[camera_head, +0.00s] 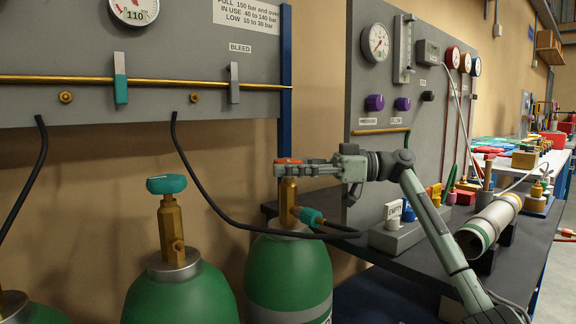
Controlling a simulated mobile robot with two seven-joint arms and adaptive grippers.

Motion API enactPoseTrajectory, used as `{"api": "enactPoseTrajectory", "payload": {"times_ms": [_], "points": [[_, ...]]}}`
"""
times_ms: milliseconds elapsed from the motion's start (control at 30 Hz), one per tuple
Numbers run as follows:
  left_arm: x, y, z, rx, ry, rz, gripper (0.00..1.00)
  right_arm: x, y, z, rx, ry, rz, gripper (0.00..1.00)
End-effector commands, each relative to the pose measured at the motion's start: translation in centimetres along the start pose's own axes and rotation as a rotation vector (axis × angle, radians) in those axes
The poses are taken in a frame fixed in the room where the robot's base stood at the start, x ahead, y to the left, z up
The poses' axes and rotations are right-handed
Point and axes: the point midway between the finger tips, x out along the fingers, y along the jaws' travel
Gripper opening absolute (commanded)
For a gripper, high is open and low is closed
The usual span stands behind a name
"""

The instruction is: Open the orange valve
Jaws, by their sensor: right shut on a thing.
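The orange valve (289,160) is a small handwheel on top of a brass stem (288,205) on the right-hand green cylinder (290,270). My right gripper (283,168) reaches in from the right and is shut on the orange valve. Its fingers cover most of the wheel, so only the orange top shows. A hose with a teal connector (308,215) joins the brass stem below the gripper. My left gripper is not in view.
Another green cylinder (178,290) with a teal handwheel (166,184) stands to the left. A black hose (205,190) hangs from the grey panel (200,50) behind. A dark bench (400,255) with a metal tube (485,225) stands at right.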

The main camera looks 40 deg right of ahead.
Motion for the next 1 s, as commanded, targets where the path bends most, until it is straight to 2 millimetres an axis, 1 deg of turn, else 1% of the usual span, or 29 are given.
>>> {"api": "enactPoseTrajectory", "payload": {"times_ms": [67,200,400,633,1000], "points": [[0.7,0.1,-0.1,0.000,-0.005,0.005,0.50,0.0,0.1,-0.4,0.002,0.004,-0.057,0.19],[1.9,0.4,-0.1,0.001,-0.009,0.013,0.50,0.1,0.1,-0.3,0.002,0.002,-0.141,0.19],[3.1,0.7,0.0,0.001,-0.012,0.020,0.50,0.0,0.0,-0.1,0.002,-0.001,-0.219,0.19],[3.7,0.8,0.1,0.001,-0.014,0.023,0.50,0.0,0.0,0.1,0.003,-0.005,-0.256,0.19],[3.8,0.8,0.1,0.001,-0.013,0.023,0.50,0.1,-0.1,0.3,0.004,-0.008,-0.260,0.19]]}}
